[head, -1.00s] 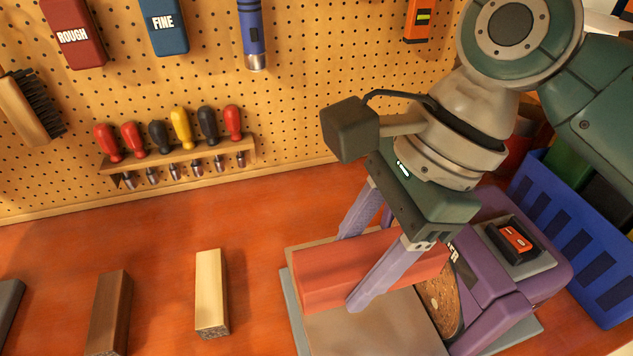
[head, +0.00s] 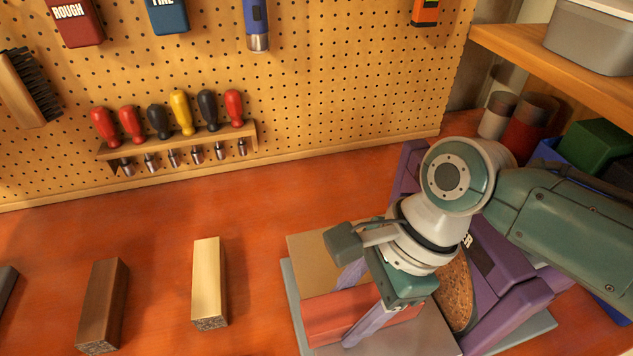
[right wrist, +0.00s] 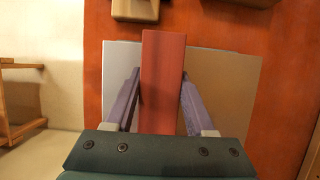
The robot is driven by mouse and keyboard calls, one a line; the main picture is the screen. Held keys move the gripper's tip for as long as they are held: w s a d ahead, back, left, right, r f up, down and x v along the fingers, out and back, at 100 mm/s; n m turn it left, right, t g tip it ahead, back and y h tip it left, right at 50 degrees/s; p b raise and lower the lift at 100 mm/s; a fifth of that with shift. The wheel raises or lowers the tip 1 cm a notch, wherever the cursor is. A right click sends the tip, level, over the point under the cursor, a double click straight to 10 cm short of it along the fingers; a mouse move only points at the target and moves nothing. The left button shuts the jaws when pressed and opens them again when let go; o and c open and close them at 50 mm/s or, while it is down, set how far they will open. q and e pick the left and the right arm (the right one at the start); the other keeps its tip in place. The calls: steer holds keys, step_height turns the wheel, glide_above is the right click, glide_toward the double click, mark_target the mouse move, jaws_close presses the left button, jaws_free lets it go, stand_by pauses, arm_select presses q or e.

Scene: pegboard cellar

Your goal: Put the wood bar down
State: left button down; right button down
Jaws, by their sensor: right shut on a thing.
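The reddish wood bar (head: 322,318) is held between the fingers of my right gripper (head: 355,311). It lies low over the flat plate (head: 312,254) of the purple sander; I cannot tell whether it touches the plate. In the right wrist view the bar (right wrist: 163,50) runs lengthwise between the two purple fingers (right wrist: 160,82), over a plate that looks part grey, part brown. In the head view the gripper and fingers hide part of the bar. My left gripper is not in view.
The purple sander (head: 502,270) with its round brown disc (head: 456,290) stands just right of the bar. A pale bar (head: 208,280) and a dark brown bar (head: 103,303) lie to the left on the orange bench (head: 155,235). A pegboard (head: 330,80) rises behind.

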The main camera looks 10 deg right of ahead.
steer(key=c, duration=0.7)
jaws_free()
steer(key=shift+f, duration=0.15)
steer(key=o, duration=0.5)
steer(key=shift+c, duration=0.2)
steer(key=shift+r, duration=0.35)
steer(key=p+v, duration=0.2)
steer(key=v, duration=0.9)
steer(key=shift+d+r+p, duration=0.1)
steer(key=shift+r+p, duration=0.1)
steer(key=shift+p, duration=0.1)
steer(key=s+d+r+n+t+h, duration=0.1)
steer(key=s+d+n+t+h, duration=0.1)
steer(key=s+n, duration=0.4)
steer(key=s+d+r+n+t+h, duration=0.1)
steer(key=s+n, duration=0.5)
steer(key=n, duration=0.7)
steer(key=shift+s+d+r+n+t+h, duration=0.2)
steer(key=shift+d+r+n+t+h, duration=0.15)
steer(key=shift+d+h, duration=0.5)
